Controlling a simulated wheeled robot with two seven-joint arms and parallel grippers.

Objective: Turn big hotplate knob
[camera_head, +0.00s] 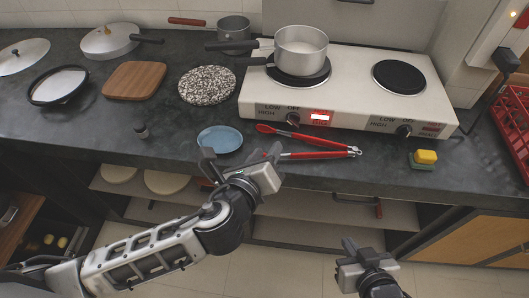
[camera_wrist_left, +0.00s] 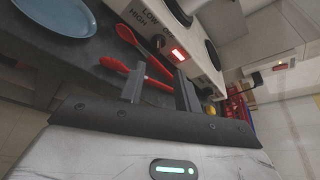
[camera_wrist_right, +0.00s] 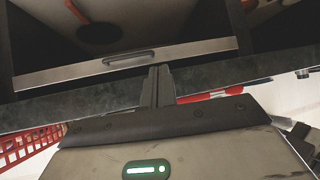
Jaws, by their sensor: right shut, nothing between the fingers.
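A white two-burner hotplate (camera_head: 345,100) stands at the back of the counter. Its left knob (camera_head: 293,118) is dark and round, beside LOW, OFF and HIGH labels and a lit red display (camera_head: 318,117). Its right knob (camera_head: 404,130) has similar labels. A steel pot (camera_head: 301,50) stands on the left burner; the right burner (camera_head: 399,77) is bare. My left gripper (camera_head: 240,157) is at the counter's front edge, below and left of the left knob; its fingers are apart and empty in the left wrist view (camera_wrist_left: 161,85). My right gripper (camera_head: 349,245) is low before the counter, shut and empty (camera_wrist_right: 158,85).
A blue plate (camera_head: 220,139) is by my left gripper. A yellow-green sponge (camera_head: 424,159) lies right of the tongs. A red rack (camera_head: 514,125) stands at far right.

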